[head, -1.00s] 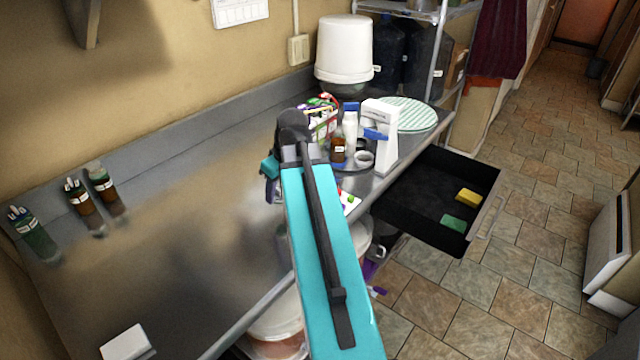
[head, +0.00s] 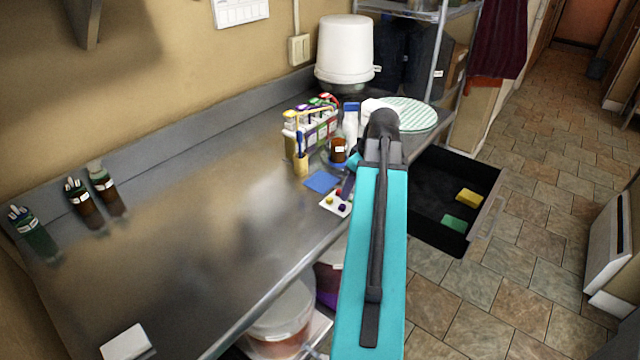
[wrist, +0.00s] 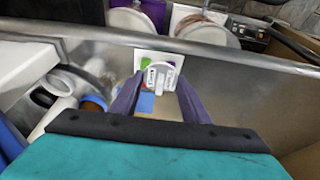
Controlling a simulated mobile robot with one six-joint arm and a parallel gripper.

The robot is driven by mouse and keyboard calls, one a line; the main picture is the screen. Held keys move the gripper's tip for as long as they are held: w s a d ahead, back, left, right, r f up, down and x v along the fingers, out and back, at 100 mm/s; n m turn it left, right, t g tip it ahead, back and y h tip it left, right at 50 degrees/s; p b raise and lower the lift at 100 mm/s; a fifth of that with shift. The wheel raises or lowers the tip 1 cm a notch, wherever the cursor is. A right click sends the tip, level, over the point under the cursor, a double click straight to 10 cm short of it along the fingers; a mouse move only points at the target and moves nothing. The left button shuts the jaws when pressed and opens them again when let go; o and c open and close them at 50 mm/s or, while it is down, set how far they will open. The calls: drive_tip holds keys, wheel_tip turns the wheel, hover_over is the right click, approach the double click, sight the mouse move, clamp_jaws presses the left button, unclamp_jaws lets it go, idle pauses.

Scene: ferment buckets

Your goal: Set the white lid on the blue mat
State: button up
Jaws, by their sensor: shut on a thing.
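The blue mat (head: 322,181) lies flat on the steel counter, just left of my arm in the head view. In the wrist view, part of the mat (wrist: 147,103) shows below and behind the lid. My gripper (wrist: 159,80) is shut on the white lid (wrist: 161,70), which sits between the dark fingertips. The lid appears held above the counter, over or close to the white card and the mat; the exact height is unclear. In the head view my arm hides the lid and most of the gripper (head: 348,186).
A white card with colored dots (head: 337,203) lies beside the mat. A rack of colored boxes (head: 311,125), a brown jar (head: 339,150) and white bottles stand behind. An open black drawer (head: 440,190) juts out at right. The counter's left middle is clear.

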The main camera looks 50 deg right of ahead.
idle(0.3)
drive_tip(key=p, duration=0.5)
hover_over(319, 181)
drive_tip(key=s, duration=0.1)
drive_tip(key=shift+d+f, duration=0.2)
drive_tip(key=shift+f, duration=0.5)
drive_tip(key=shift+f, duration=0.1)
drive_tip(key=shift+f+p, duration=0.8)
drive_tip(key=shift+f, duration=0.9)
drive_tip(key=shift+f, duration=0.2)
drive_tip(key=o, duration=1)
drive_tip(key=shift+r, duration=0.15)
